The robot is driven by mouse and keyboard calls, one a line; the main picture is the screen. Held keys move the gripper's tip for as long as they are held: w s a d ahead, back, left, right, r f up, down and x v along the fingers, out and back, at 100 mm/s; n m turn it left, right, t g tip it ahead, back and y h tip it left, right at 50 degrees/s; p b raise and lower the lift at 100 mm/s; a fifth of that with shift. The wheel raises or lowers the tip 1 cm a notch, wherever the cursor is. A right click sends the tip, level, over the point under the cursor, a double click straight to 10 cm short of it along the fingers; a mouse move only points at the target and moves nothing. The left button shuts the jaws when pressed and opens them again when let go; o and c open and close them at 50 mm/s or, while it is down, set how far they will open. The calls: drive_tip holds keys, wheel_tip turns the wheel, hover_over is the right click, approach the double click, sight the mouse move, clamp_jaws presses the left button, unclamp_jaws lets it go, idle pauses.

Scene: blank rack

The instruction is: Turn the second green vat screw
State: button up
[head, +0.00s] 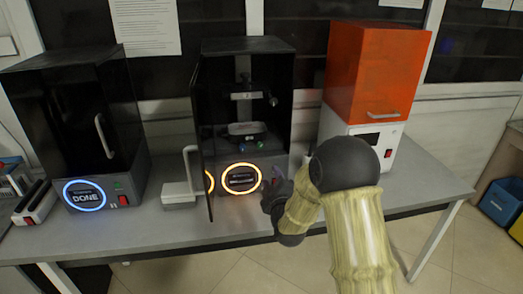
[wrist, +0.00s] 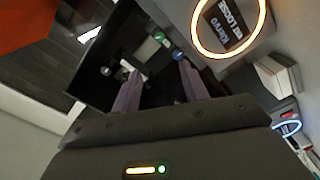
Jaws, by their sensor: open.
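The middle black printer (head: 272,70) stands with its door (head: 200,130) swung open to the left. Inside is a vat (head: 243,129) with small coloured screws at its front, one green (head: 259,145). In the wrist view, a green screw (wrist: 158,36) and a blue-green screw (wrist: 177,55) show beyond the fingers, with a grey knob (wrist: 106,71) farther left. My gripper (wrist: 160,88) is open and empty, its two purple fingers pointing toward the printer's opening, apart from the screws. In the head view, my dark wrist (head: 277,195) is in front of the printer's lower right corner.
The orange ring display (head: 241,178) glows on the printer's base. A closed black printer (head: 75,125) with a blue ring reading DONE stands left. An orange-hooded printer (head: 375,75) stands right. The open door bounds the left side. Bare grey table (head: 130,228) lies in front.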

sight(261, 147)
drive_tip(key=p+x, duration=0.3)
drive_tip(key=x, duration=1.4)
drive_tip(key=shift+w, duration=0.25)
drive_tip(key=shift+f, duration=0.1)
drive_tip(key=c, duration=0.9)
